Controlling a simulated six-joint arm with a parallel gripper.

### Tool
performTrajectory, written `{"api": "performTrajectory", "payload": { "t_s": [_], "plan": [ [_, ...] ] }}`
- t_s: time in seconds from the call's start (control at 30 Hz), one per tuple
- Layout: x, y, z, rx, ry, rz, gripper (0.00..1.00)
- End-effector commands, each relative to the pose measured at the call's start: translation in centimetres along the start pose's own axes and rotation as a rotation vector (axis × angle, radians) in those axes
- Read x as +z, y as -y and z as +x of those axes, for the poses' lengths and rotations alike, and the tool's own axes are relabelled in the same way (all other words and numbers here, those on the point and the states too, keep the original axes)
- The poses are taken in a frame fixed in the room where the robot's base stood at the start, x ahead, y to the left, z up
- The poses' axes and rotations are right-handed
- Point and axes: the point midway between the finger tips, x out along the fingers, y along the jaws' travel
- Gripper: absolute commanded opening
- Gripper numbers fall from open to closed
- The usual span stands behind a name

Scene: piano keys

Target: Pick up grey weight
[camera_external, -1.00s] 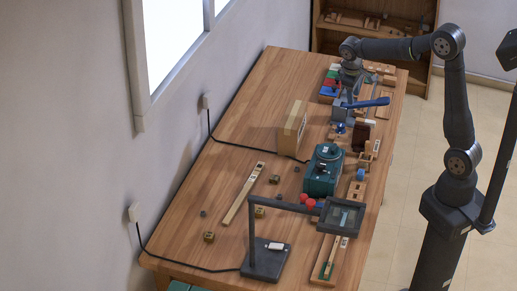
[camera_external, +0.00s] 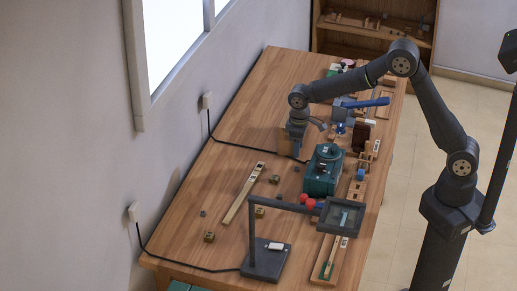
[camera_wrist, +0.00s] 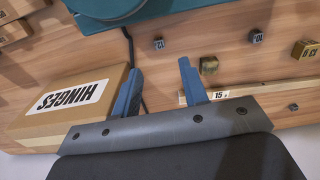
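Several small dark grey weights lie on the table. In the wrist view, one marked 12 (camera_wrist: 158,43) lies beyond the gap between my fingertips, one marked 10 (camera_wrist: 256,37) is at upper right, and another (camera_wrist: 293,107) is at right. In the external view, small grey pieces show near the teal machine (camera_external: 297,169) and at left (camera_external: 203,213). Which one is the task's grey weight I cannot tell. My gripper (camera_wrist: 160,66) is open and empty; in the external view it (camera_external: 291,152) is beside or above the cardboard box, partly hiding it.
The cardboard box marked HINGES (camera_wrist: 70,103) is close to my left finger. Brass weights (camera_wrist: 208,65) (camera_wrist: 305,50) and a pale wooden strip (camera_wrist: 220,95) lie nearby. The teal machine (camera_external: 322,172) and a lamp-like stand (camera_external: 265,258) are obstacles. The table's left far part is clear.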

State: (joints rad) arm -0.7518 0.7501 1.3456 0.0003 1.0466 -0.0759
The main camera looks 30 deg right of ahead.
Motion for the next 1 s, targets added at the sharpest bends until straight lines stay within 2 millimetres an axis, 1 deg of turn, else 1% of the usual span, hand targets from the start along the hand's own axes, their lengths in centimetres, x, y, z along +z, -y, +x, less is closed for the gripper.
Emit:
{"api": "performTrajectory", "payload": {
  "t_s": [0.03,0.1,0.2,0.37,0.43,0.7,0.8,0.93,0.97,1.0],
  "plan": [
    [0.1,0.0,1.0,0.0,0.003,0.0,0.4],
    [0.0,0.0,2.0,0.0,0.002,0.0,0.4],
    [0.0,0.0,2.9,0.0,0.001,0.0,0.4],
    [0.0,0.0,3.5,0.0,0.0,0.0,0.4],
    [0.0,-0.1,4.2,0.0,0.001,0.0,0.4],
    [-0.1,-0.1,8.0,0.0,0.001,0.0,0.4],
    [-0.1,-0.1,8.4,0.0,0.0,0.0,0.4],
    [-0.1,-0.1,8.4,0.0,-0.001,0.0,0.4],
    [-0.1,-0.1,8.4,0.0,-0.001,0.0,0.38],
    [-0.1,-0.1,8.4,0.0,-0.001,0.0,0.3]
  ]
}}
